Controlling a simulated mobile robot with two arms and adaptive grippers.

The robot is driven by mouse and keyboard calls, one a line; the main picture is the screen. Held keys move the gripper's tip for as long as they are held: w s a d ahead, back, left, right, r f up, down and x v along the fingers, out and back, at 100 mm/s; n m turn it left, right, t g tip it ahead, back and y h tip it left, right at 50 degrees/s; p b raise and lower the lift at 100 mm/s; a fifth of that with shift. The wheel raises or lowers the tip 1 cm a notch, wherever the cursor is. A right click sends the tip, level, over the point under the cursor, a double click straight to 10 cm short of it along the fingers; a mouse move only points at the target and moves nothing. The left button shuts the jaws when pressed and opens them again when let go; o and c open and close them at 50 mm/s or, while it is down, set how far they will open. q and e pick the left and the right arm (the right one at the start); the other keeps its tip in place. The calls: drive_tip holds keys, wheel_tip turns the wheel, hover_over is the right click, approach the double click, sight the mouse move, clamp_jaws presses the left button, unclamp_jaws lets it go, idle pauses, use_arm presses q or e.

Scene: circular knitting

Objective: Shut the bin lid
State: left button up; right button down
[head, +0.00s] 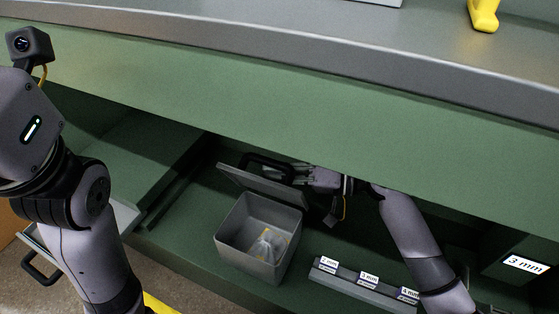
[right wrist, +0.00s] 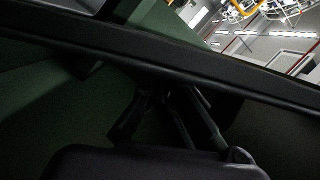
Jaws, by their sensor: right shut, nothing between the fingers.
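The grey bin (head: 240,258) stands on the green shelf under the worktop, with a crumpled clear item with yellow in it. Its lid (head: 258,186) is open, tilted up at the bin's far side. My right gripper (head: 275,168) is shut and empty behind the raised lid, which partly hides it. I cannot tell whether its fingers touch the lid. In the right wrist view its dark fingers (right wrist: 168,112) show dimly. My left arm is at the left of the head view, with its gripper out of sight.
The worktop's metal front edge (head: 300,70) and green panel overhang the shelf close above my right arm. A grey rack with size labels (head: 365,284) lies right of the bin. An open drawer (head: 125,215) is at the left.

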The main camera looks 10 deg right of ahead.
sight(268, 193)
drive_tip(key=s+a+n, duration=0.1)
drive_tip(key=s+f+n, duration=0.1)
drive_tip(key=n, duration=0.1)
drive_tip(key=shift+s+a+h, duration=0.4)
drive_tip(key=shift+s+a+f+n+t+h+b, duration=0.15)
drive_tip(key=shift+s+a+f+n+t+h, duration=0.4)
drive_tip(key=shift+f+n, duration=0.55)
drive_tip(key=shift+s+a+f+n+t+h+b, duration=0.1)
drive_tip(key=shift+s+a+f+n+t+b, duration=0.15)
drive_tip(key=shift+s+f+n, duration=0.8)
drive_tip(key=shift+s+a+f+n+t+h+b, duration=0.1)
drive_tip(key=shift+s+a+f+n+t+h, duration=0.55)
drive_tip(key=shift+n, duration=0.8)
drive_tip(key=shift+w+d+f+g+y, duration=0.15)
drive_tip(key=shift+w+g+y, duration=0.15)
drive_tip(key=shift+g, duration=0.05)
drive_tip(key=shift+d, duration=0.1)
drive_tip(key=shift+v, duration=3.65)
drive_tip(key=shift+s, duration=0.1)
